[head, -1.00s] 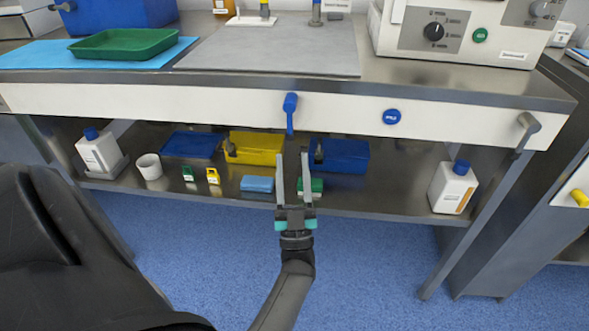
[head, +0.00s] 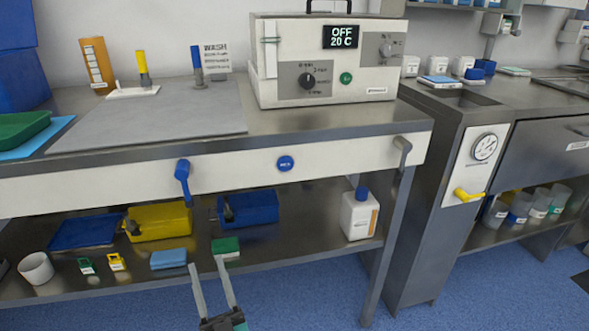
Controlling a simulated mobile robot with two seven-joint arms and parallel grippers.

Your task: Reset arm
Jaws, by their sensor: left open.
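My left gripper (head: 209,288) is at the bottom of the head view, in front of the lower shelf. Its two long grey fingers are apart with nothing held between them. The fingertips appear near a green block (head: 226,246) on the shelf; I cannot tell how far apart they are in depth. The rest of the left arm is cut off by the bottom edge. My right gripper is not in view.
The steel table (head: 330,118) carries a heater box (head: 330,62) reading OFF 20 C, a grey mat (head: 160,118) and a green tray (head: 20,128). A blue handle (head: 183,178) juts from its front. The lower shelf (head: 290,255) holds boxes and a white bottle (head: 359,214). Blue floor (head: 300,296) is clear.

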